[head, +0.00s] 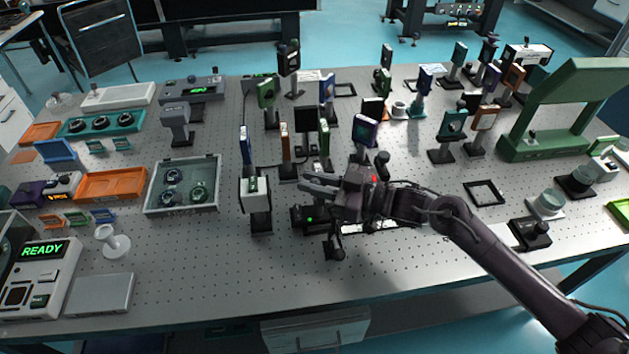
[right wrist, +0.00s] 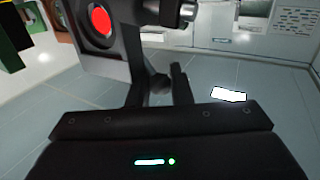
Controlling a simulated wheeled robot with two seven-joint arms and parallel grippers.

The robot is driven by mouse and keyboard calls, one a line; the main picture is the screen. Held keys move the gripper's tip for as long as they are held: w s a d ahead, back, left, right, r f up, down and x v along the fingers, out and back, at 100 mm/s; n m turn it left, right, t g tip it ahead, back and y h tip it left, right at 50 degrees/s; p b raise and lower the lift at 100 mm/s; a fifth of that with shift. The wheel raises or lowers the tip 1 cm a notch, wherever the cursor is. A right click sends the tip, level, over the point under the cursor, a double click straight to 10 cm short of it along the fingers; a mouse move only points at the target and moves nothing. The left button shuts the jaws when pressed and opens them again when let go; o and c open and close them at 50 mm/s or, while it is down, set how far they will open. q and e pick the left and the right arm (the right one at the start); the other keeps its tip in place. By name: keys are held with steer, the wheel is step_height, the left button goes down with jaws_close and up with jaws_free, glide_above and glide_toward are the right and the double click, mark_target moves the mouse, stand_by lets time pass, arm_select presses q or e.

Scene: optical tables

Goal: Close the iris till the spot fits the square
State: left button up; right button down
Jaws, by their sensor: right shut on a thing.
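My right gripper (head: 318,187) reaches in from the right over the middle of the table, its fingers pointing left. In the right wrist view its two dark fingers (right wrist: 160,90) are close together on a small grey part, seemingly the iris lever, mostly hidden between them. Just above, a dark mount (right wrist: 128,45) holds a round opening with a bright red disc (right wrist: 100,21). In the head view a white-faced block on a dark post (head: 255,190) stands left of the fingertips. I cannot make out the square or how the spot fits it. My left gripper is not in view.
Several upright optics mounts (head: 365,132) stand close behind the gripper. A dark box with a green light (head: 309,218) sits below the fingers. A grey tray (head: 183,209) and a READY instrument (head: 40,275) are at the left.

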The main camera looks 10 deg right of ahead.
steer(key=shift+r, duration=0.1)
steer(key=shift+w+r+m+p, duration=0.15)
steer(key=shift+r+m+p, duration=0.15)
steer(key=shift+p, duration=0.35)
steer(key=w+m+p, duration=0.1)
steer(key=p, duration=0.1)
steer(key=w+r+m+g+h+p, duration=0.1)
steer(key=p, duration=0.1)
steer(key=shift+m+p, duration=0.3)
steer(key=shift+p, duration=0.05)
steer(key=shift+w+f+m+g+h+p, duration=0.2)
steer(key=shift+w+m+g+h+p, duration=0.4)
steer(key=shift+w+m+g+p, duration=0.45)
steer(key=shift+s+t, duration=0.1)
steer(key=shift+t, duration=0.15)
steer(key=c, duration=1.3)
jaws_free()
steer(key=shift+c, duration=0.2)
